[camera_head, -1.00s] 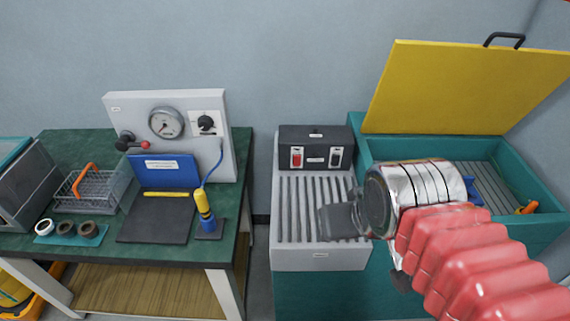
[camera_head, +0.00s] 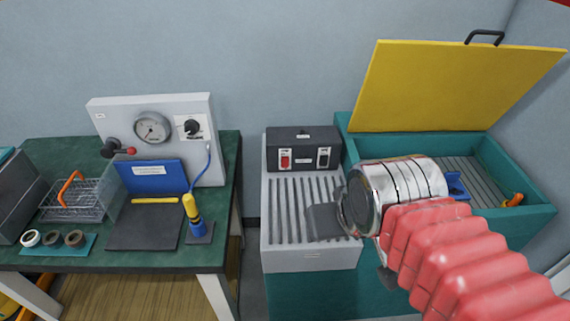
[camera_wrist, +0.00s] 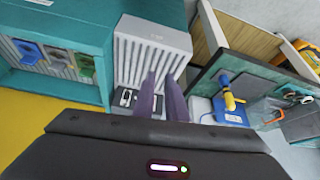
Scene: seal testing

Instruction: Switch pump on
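A black switch box (camera_head: 303,136) stands at the back of the grey ribbed unit (camera_head: 312,261). Its front carries a red switch (camera_head: 285,160) and a black switch (camera_head: 323,157); small labels are too small to read. In the wrist view, part of the switch panel (camera_wrist: 125,98) shows beside my fingers, which hide the rest. My gripper (camera_head: 322,222) is over the front right of the ribbed top, nearer than the switch box and apart from it. The wrist view shows my two fingers (camera_wrist: 161,95) with a narrow gap and nothing between them.
A teal tank (camera_head: 530,222) with a raised yellow lid (camera_head: 450,85) stands to the right. A green bench (camera_head: 95,255) with a gauge panel (camera_head: 206,108), a wire basket (camera_head: 72,205) and a blue-yellow tool (camera_head: 194,215) stands left, across a gap.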

